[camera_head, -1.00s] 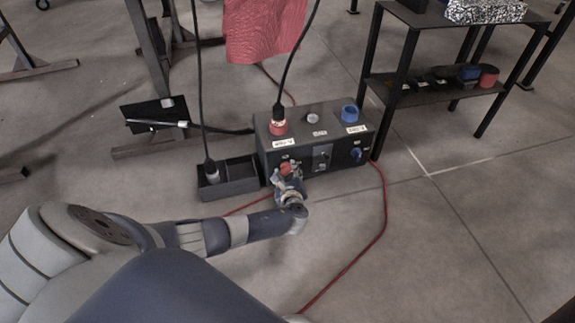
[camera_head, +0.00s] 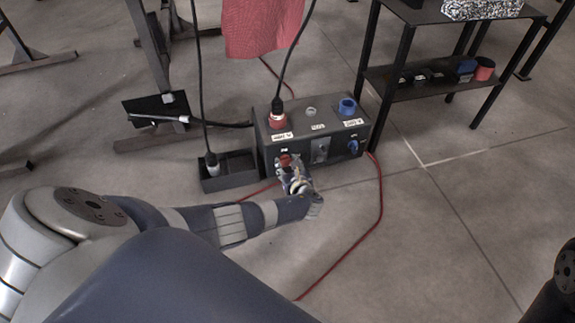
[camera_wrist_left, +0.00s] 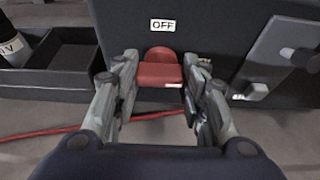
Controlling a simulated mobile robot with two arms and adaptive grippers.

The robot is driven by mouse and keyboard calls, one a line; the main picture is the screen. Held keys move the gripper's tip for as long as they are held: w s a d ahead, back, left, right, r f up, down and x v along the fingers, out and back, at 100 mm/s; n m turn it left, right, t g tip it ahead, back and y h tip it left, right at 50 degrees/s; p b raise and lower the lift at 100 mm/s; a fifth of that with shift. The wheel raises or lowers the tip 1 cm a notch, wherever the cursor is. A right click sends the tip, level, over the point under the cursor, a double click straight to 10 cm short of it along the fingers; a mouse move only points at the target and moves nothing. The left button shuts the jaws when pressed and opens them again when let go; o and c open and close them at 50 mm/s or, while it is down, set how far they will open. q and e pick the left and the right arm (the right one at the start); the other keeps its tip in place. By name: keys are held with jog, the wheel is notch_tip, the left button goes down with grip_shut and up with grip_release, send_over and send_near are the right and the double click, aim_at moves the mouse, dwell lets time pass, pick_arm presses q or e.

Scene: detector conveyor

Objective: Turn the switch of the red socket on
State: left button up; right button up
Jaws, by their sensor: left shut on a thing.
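The black socket box (camera_head: 316,151) stands on the floor with a red socket (camera_head: 278,120) on top, a black cable plugged into it. The red switch (camera_head: 284,160) is on the box front below this socket. In the left wrist view the red switch (camera_wrist_left: 159,72) sits under an "OFF" label (camera_wrist_left: 162,25), its handle lying level.
A blue socket (camera_head: 347,107) and a blue switch (camera_head: 353,146) are on the box's right side. A black open bin (camera_head: 228,181) stands left of the box. A red cable (camera_head: 381,199) runs over the floor. A black shelf (camera_head: 430,87) stands at right.

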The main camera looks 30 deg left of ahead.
pick_arm(q)
jog(key=o, duration=1.1)
jog(key=shift+c, duration=0.2)
jog(key=shift+s+d, duration=0.1)
jog(key=v, duration=1.1)
jog(key=shift+s+d, duration=0.2)
jog(key=shift+d, duration=0.05)
jog(key=shift+d+r, duration=0.1)
jog(key=shift+r, duration=0.05)
